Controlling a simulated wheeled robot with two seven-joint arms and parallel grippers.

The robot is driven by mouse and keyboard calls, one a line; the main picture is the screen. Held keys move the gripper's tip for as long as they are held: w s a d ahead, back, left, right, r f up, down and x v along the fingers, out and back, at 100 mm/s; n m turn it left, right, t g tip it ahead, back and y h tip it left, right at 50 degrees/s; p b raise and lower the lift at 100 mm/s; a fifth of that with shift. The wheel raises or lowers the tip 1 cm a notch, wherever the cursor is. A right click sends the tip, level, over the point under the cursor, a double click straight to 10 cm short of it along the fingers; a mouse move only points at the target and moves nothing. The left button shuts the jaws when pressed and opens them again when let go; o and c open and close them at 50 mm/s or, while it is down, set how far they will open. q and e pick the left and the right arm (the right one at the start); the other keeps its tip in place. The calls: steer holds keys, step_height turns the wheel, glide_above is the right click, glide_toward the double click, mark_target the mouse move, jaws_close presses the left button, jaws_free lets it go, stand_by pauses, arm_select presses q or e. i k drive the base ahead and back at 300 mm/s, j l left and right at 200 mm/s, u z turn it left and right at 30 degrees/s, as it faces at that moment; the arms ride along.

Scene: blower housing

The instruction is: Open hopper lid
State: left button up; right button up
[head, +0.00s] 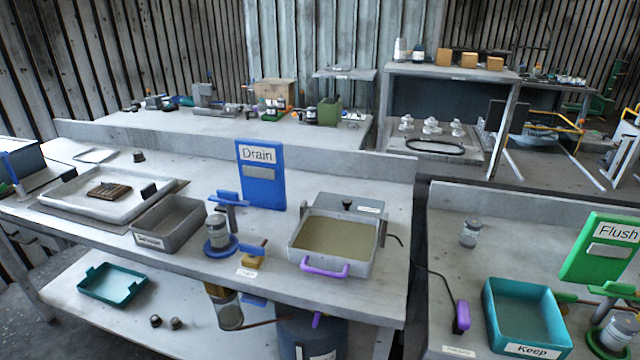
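I cannot tell for sure which thing is the hopper or its lid. A grey box (378,258) with a purple handle (325,268) on its front stands near the front edge of the middle bench. A flat beige surface (337,237) shows inside its rim. Behind it is a grey panel (345,200) with a black knob and a white label. Neither of my grippers is in view.
A blue "Drain" sign (262,185) and a blue valve stand (222,240) are left of the box. A grey bin (170,225) and white tray (65,200) stand further left. A teal "Keep" bin (525,312) and green "Flush" sign (590,262) are on the right bench.

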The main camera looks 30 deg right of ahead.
mark_target(331, 201)
steer(key=z, duration=1.1)
steer(key=l+u, duration=0.1)
steer(key=u, duration=0.2)
steer(key=i, duration=0.05)
